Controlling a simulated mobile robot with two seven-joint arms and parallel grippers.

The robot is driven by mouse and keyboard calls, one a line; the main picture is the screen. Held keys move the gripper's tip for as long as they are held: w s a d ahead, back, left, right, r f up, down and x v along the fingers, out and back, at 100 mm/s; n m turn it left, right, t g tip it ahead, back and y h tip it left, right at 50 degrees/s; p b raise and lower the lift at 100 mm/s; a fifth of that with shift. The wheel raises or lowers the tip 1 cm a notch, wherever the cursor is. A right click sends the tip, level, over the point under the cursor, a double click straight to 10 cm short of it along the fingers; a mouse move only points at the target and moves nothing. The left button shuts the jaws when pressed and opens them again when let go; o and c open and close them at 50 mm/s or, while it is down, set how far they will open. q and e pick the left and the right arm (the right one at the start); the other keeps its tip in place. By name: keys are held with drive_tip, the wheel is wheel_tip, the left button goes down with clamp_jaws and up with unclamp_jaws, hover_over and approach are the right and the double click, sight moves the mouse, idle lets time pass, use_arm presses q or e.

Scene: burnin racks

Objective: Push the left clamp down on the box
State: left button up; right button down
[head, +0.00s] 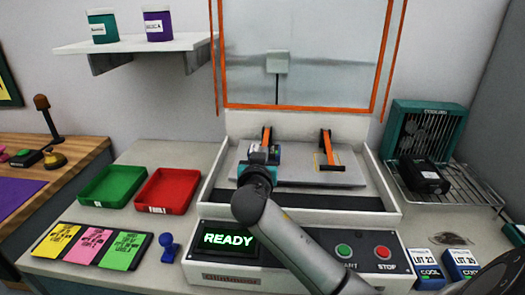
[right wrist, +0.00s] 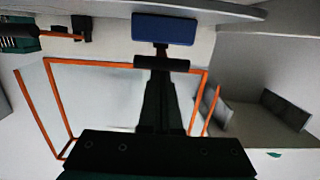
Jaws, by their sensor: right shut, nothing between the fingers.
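The box is the white-walled machine (head: 392,190) with a READY display and an open top. Inside it is a grey plate (head: 345,178). The left clamp's orange lever (head: 266,137) stands up at the back left of the plate; its lower part is hidden behind my right gripper. My right gripper (head: 262,154) is shut and empty, just in front of the left clamp in the head view; I cannot tell whether they touch. In the right wrist view its shut black fingers (right wrist: 160,95) point toward a blue block I cannot identify. My left gripper is not in view.
An orange-framed clear lid (head: 300,103) stands open behind the plate. A second orange clamp (head: 326,145) is to the right. Green (head: 112,186) and red (head: 167,191) trays lie left of the box. A rack with a fan (head: 430,125) stands right.

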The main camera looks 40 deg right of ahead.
drive_tip(key=shift+f, duration=0.1)
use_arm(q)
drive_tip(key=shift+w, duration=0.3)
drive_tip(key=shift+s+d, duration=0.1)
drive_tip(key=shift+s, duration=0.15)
use_arm(e)
drive_tip(key=shift+s+a, duration=0.15)
drive_tip(key=shift+s, duration=0.05)
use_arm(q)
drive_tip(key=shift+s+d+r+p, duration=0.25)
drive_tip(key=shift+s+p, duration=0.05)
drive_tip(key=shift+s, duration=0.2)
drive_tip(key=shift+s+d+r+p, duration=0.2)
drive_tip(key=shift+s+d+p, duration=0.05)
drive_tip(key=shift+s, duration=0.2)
use_arm(e)
drive_tip(key=v, duration=1.4)
drive_tip(key=shift+s+a, duration=0.25)
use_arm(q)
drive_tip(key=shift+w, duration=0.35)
